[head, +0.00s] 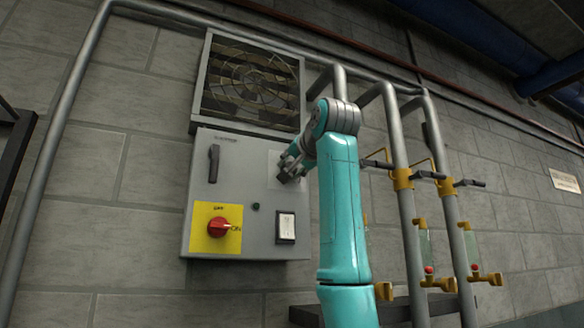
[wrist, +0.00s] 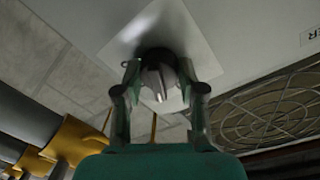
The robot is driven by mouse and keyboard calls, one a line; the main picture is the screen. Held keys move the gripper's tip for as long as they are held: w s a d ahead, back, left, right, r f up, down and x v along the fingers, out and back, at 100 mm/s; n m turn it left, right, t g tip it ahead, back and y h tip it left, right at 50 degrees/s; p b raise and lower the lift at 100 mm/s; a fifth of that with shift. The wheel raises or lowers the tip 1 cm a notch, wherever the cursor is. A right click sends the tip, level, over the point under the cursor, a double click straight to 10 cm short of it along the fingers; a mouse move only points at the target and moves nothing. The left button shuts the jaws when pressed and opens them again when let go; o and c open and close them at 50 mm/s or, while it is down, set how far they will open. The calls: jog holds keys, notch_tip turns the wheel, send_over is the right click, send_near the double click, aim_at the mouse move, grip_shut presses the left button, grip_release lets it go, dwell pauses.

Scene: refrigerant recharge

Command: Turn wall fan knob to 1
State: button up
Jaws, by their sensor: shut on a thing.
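The wall fan knob (wrist: 158,78) is a dark round knob with a lighter grip bar, on a pale square plate (wrist: 187,32) on the control box. My gripper (wrist: 158,92) is shut on the knob, with one finger on each side of it. In the head view my gripper (head: 287,172) is at the upper right of the grey control box (head: 245,190) and hides most of the knob. I cannot read the knob's markings or its setting. The wall fan (head: 250,82) sits behind a grille above the box.
Grey pipes (head: 401,150) with yellow fittings and valve levers stand close to the right of my arm.

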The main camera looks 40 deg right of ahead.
jog(key=shift+m, duration=1.1)
jog(key=shift+r, duration=0.1)
jog(key=o, duration=1.1)
jog(key=shift+o, duration=0.2)
jog(key=v, duration=1.2)
jog(key=shift+d, duration=0.1)
